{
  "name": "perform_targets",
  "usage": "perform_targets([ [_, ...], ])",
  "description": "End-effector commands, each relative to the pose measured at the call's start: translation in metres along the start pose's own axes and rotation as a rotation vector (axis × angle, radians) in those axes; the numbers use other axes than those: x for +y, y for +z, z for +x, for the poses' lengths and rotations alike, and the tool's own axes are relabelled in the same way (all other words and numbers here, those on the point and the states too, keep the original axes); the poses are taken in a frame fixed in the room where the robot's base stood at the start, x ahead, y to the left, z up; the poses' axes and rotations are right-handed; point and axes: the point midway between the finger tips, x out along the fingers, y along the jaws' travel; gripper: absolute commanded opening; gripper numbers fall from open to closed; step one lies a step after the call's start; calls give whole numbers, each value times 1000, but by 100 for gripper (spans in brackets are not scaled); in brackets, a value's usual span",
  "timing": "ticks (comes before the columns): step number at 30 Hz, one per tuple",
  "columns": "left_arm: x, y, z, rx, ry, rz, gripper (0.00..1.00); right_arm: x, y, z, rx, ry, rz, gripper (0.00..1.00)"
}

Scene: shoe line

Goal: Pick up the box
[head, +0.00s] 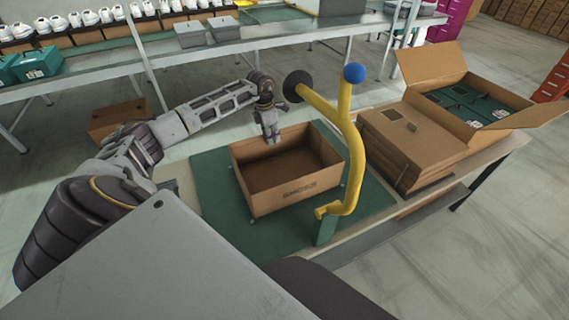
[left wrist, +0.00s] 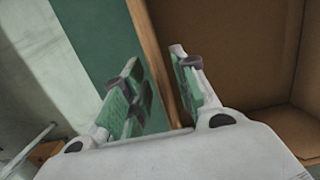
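An open, empty brown cardboard box (head: 305,188) sits on a green mat (head: 217,190) on the workbench. My left gripper (head: 271,136) is at the box's far wall, pointing down, with its fingertips near the rim. In the left wrist view, the gripper's two fingers (left wrist: 158,82) stand apart, one on each side of the box wall. The inside of the box (left wrist: 228,45) fills the right of that view. Green shows between the left finger and the wall, so the gripper looks open. My right gripper is out of view.
A yellow curved post (head: 346,150) with a blue ball stands just right of the box. Stacked flat cardboard (head: 408,150) and an open carton (head: 435,62) holding green boxes are farther right. A rack of white shoes (head: 88,17) runs behind, with an aisle between.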

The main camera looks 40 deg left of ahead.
Motion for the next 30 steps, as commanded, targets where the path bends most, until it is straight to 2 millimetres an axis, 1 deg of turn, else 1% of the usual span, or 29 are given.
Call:
perform_targets([
  [5, 0, 0, 0, 0, 0, 0, 29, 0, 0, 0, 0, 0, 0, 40],
  [8, 0, 0, 0, 0, 0, 0, 18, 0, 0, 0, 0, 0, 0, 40],
  [12, 0, 0, 0, 0, 0, 1, 0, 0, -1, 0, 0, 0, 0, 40],
  [30, 0, 0, -2, -1, 0, 0, 0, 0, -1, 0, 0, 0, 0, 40],
])
